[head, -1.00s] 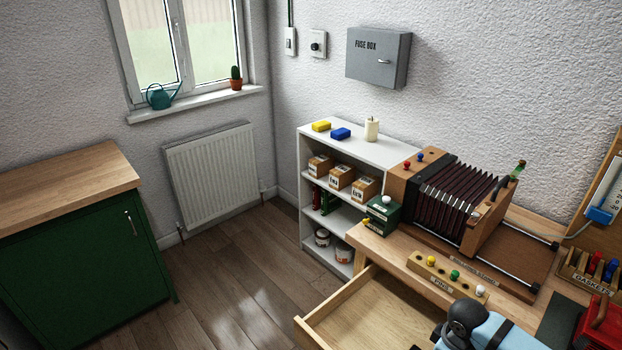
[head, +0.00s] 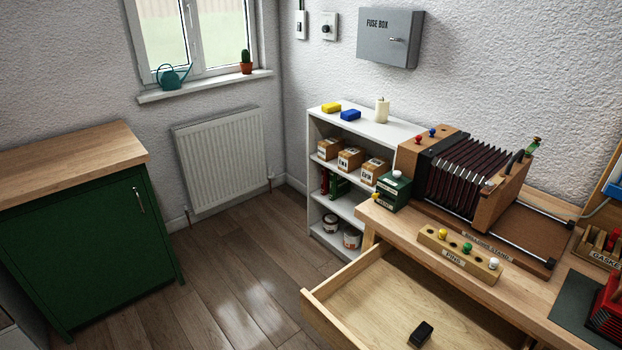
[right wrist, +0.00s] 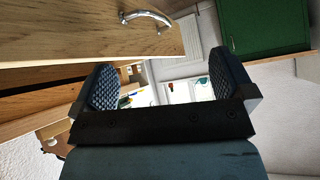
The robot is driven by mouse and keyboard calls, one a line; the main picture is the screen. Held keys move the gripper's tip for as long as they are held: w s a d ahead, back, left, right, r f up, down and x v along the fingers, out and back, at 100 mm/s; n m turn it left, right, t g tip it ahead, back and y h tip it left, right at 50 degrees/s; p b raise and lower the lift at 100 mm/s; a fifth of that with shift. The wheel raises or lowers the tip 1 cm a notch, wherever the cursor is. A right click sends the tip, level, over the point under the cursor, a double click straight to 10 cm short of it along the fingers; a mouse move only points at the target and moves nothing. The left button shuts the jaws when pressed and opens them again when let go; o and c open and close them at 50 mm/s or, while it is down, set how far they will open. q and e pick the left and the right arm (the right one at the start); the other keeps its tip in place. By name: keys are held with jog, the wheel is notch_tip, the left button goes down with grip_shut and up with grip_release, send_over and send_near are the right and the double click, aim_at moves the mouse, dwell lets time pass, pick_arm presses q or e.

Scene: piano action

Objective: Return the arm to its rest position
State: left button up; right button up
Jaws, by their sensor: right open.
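My right gripper (right wrist: 163,82) shows in the right wrist view. Its two dark ribbed fingers are wide apart with nothing held between them. A wooden front with a curved metal handle (right wrist: 148,17) is close above the fingers in that view, apart from them. In the head view neither gripper shows, and no arm link is clearly visible. My left gripper is out of both views.
The wooden drawer (head: 352,300) stands open, with a small black block (head: 420,334) in it. The bench holds a bellows unit (head: 470,175), a pin block (head: 458,256) and a green box (head: 393,190). The floor (head: 235,270) left of the drawer is clear.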

jog(key=s+d+m+t+h+b, duration=0.1)
jog(key=s+m+t, duration=0.1)
jog(key=s, duration=0.2)
pick_arm(q)
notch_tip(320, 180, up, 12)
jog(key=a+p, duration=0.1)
jog(key=p, duration=1.4)
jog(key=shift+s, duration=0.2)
pick_arm(e)
notch_tip(320, 180, up, 13)
jog(key=d+n, duration=0.1)
jog(key=shift+s+t, duration=0.15)
jog(key=shift+t, duration=0.15)
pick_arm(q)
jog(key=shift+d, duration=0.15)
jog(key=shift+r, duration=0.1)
